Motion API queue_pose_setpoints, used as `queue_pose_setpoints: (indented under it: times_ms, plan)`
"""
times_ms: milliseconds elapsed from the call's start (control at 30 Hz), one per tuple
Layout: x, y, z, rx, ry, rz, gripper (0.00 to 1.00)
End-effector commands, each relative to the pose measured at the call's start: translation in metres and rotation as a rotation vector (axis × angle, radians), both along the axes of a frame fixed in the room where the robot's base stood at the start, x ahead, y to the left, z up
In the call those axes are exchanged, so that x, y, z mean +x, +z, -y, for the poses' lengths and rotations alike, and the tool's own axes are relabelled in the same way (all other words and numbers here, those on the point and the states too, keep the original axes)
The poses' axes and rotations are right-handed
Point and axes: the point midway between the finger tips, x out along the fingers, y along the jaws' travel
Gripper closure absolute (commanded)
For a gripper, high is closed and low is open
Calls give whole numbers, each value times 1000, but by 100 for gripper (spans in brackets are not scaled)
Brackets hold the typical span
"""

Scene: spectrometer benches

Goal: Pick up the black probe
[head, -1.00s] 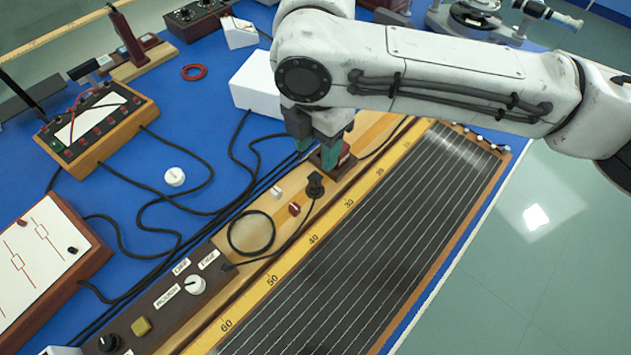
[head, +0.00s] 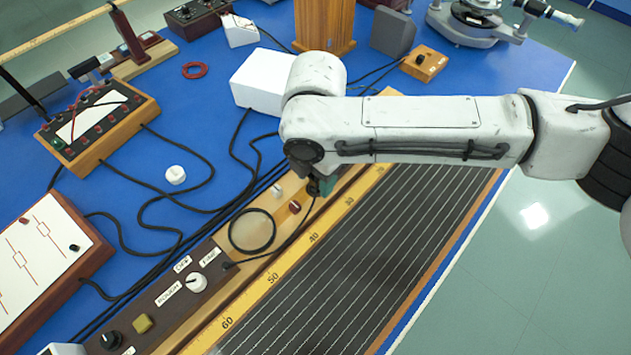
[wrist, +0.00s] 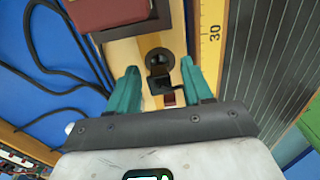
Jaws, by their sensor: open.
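The black probe (wrist: 160,60) stands on the pale wooden strip of the long instrument, its round top showing in the wrist view. My gripper (wrist: 161,82) is open, with one teal finger on each side of the strip. The probe lies between the finger lines, near and slightly past the tips; I cannot tell whether they touch it. In the head view my gripper (head: 320,182) is at the probe's place, and my arm largely hides both. A thin black cable (head: 295,237) runs from there down to the control strip.
A yellow scale (head: 270,278) and a dark stringed board (head: 340,270) lie along the strip. A dark red knob (head: 294,206) and a white knob (head: 276,190) sit close by. A dark red box (wrist: 110,12) stands past the probe. A white box (head: 262,78) is behind.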

Motion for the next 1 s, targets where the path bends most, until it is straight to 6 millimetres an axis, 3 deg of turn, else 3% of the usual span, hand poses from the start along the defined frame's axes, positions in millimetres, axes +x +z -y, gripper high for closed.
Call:
queue_pose_setpoints:
  times_ms: [67, 600, 1000]
  plan:
    - [0, 0, 0, 0, 0, 0, 50]
    - [0, 0, 0, 0, 0, 0, 100]
    - [0, 3, 0, 1, 0, 1, 100]
